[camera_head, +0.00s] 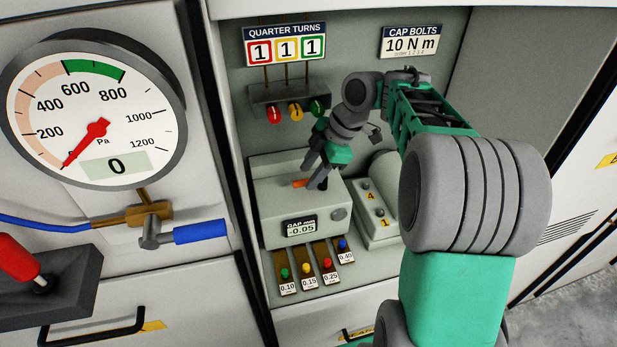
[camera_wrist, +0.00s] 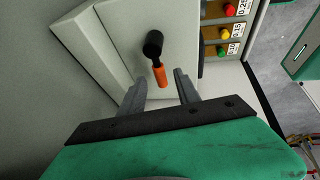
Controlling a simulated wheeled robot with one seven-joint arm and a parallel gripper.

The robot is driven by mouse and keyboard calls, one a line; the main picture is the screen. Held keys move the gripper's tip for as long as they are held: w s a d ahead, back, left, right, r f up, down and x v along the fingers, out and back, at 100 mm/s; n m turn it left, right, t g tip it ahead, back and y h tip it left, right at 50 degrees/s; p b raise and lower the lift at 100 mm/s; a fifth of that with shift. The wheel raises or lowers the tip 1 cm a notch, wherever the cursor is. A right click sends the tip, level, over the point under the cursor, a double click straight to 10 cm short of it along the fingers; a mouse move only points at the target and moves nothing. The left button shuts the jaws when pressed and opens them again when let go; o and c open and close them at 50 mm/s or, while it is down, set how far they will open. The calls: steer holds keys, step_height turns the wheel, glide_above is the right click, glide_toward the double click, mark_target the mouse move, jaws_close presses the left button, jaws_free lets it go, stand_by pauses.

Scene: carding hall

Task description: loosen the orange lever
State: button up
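The orange lever (camera_wrist: 160,76) hangs from a black pivot (camera_wrist: 152,44) on the face of a light grey box in the wrist view. In the head view the orange lever (camera_head: 301,183) shows on top of that box (camera_head: 270,205), partly hidden by my gripper (camera_head: 314,178). In the wrist view my gripper (camera_wrist: 161,86) is open. Its two fingers stand on either side of the lever's free end, with gaps on both sides. I see no contact with the lever.
A gap display (camera_head: 300,226) reading -0.05 is on the box's front. Several colored gauge pieces (camera_head: 318,270) lie below it. A unit with yellow number tags (camera_head: 378,205) stands close on the right. A pressure dial (camera_head: 95,110) reads 0.

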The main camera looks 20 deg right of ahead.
steer(key=shift+x, duration=0.85)
jaws_close()
stand_by(0.8)
